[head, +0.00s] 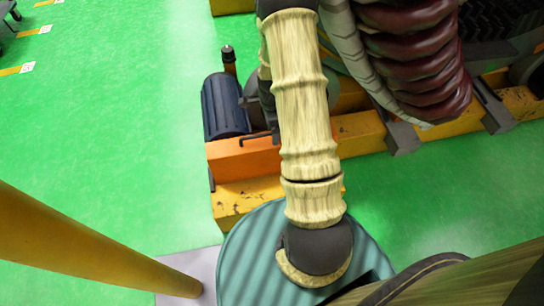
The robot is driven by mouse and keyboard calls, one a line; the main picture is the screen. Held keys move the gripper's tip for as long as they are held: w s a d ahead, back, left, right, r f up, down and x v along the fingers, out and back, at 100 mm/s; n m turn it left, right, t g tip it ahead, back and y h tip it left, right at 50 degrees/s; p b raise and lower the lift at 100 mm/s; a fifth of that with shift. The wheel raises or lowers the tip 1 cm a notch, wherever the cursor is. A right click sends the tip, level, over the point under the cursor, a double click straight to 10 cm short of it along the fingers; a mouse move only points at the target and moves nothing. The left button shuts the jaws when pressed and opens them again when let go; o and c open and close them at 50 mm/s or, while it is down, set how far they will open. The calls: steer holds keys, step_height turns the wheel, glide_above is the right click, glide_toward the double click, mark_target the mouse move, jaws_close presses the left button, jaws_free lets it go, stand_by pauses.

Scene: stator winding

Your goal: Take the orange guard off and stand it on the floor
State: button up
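The orange guard (243,159) sits on the yellow frame in the head view, below the dark blue ribbed motor (226,106). It looks like a box-shaped cover with a thin black handle on its top edge. My beige arm crosses in front of its right part, so its full extent is hidden. My gripper cannot be made out; it is hidden behind my arm or outside the picture. The green floor (120,120) lies open to the left of the guard.
The yellow machine frame (235,200) runs to the right under a large stator with dark red coils (420,55). A yellow post (90,245) crosses the lower left. Yellow floor markings (15,70) lie at the far left. Wide clear floor lies between them and the frame.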

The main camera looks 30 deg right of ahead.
mark_target(271, 139)
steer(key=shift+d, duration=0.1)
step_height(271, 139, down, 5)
steer(key=b, duration=0.3)
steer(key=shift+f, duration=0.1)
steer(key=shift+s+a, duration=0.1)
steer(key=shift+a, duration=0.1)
stand_by(0.3)
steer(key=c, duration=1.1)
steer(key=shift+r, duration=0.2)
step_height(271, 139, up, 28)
steer(key=p, duration=1)
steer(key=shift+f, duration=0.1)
